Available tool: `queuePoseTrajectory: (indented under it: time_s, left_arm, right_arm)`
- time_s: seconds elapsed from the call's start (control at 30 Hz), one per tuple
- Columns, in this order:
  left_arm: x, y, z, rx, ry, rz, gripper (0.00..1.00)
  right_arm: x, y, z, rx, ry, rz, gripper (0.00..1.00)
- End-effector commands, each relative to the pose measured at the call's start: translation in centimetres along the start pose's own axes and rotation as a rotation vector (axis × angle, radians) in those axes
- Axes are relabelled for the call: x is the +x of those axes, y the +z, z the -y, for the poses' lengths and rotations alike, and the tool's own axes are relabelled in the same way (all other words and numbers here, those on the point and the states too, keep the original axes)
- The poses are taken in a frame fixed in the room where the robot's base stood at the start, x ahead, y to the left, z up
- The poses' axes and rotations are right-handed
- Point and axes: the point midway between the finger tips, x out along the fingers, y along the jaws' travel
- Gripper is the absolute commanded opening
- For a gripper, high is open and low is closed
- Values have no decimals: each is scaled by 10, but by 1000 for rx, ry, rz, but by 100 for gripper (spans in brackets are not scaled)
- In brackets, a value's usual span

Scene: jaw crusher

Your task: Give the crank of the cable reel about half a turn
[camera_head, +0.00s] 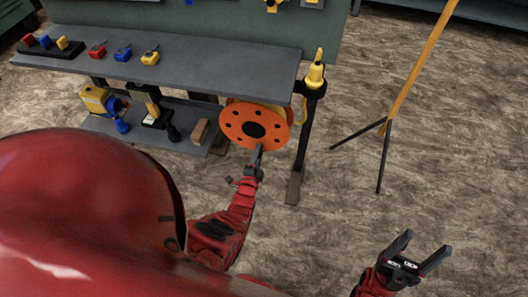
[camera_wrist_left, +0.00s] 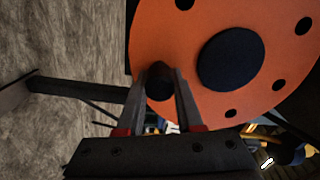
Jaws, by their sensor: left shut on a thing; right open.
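The cable reel (camera_head: 236,112) is an orange disc with a ring of dark holes and a black hub (camera_head: 254,130), mounted below the right end of the workbench. In the left wrist view the orange disc (camera_wrist_left: 176,42) and its black hub (camera_wrist_left: 231,60) fill the upper right. My left gripper (camera_head: 257,155) is at the disc's lower edge. In the left wrist view its fingers (camera_wrist_left: 161,82) are shut on the dark crank handle (camera_wrist_left: 159,80), beside the hub. The crank's arm is hidden. My right gripper (camera_head: 423,251) is open and empty over the floor, at the lower right.
The grey workbench (camera_head: 190,75) carries small red, blue and yellow items. A lower shelf (camera_head: 150,134) holds a yellow tool and a wooden block (camera_head: 200,131). A bench leg (camera_head: 305,135) stands right of the reel. A yellow tripod (camera_head: 410,75) stands further right; the floor between is clear.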

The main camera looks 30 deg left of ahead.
Motion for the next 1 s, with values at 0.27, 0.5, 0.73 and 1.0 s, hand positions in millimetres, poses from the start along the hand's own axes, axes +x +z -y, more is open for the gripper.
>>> queuePoseTrajectory:
  time_s: [0.27, 0.5, 0.73, 1.0]
  left_arm:
    - [0, 17, 0, 163, 2, 4, 0]
    - [0, 22, 2, 230, -1, 2, 0]
    - [0, 24, 2, 248, -1, 3, 0]
    - [0, 24, 2, 247, 0, 3, 0]
  right_arm:
    - [-5, 1, 0, 0, 0, 0, 68]
    - [-7, 1, 0, 0, 0, 0, 68]
    - [-7, 1, 0, 0, 0, 0, 68]
    - [-7, 1, 0, 0, 0, 0, 68]
